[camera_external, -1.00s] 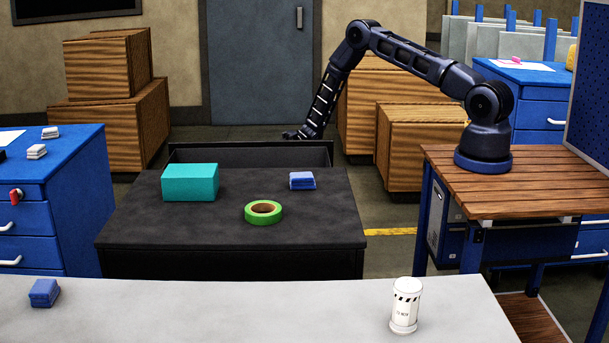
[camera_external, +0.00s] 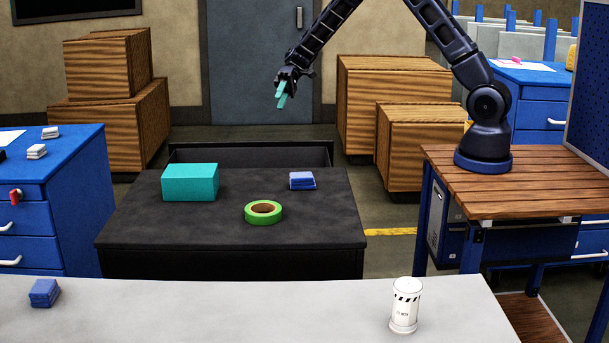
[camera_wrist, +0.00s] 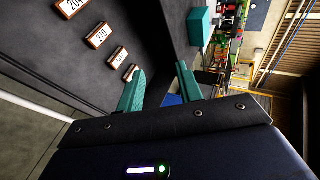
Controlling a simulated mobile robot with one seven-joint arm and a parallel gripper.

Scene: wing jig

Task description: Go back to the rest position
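My gripper (camera_external: 282,94) is raised in the air beyond the far side of the black worktop, in front of the grey door. In the wrist view my gripper (camera_wrist: 161,70) has its two teal fingers apart with nothing held between them. My arm reaches up and left from its base on the wooden bench, and its elbow is cut off by the top of the external view.
Wooden crates (camera_external: 395,95) stand behind. A white canister (camera_external: 405,305) stands on the front table.

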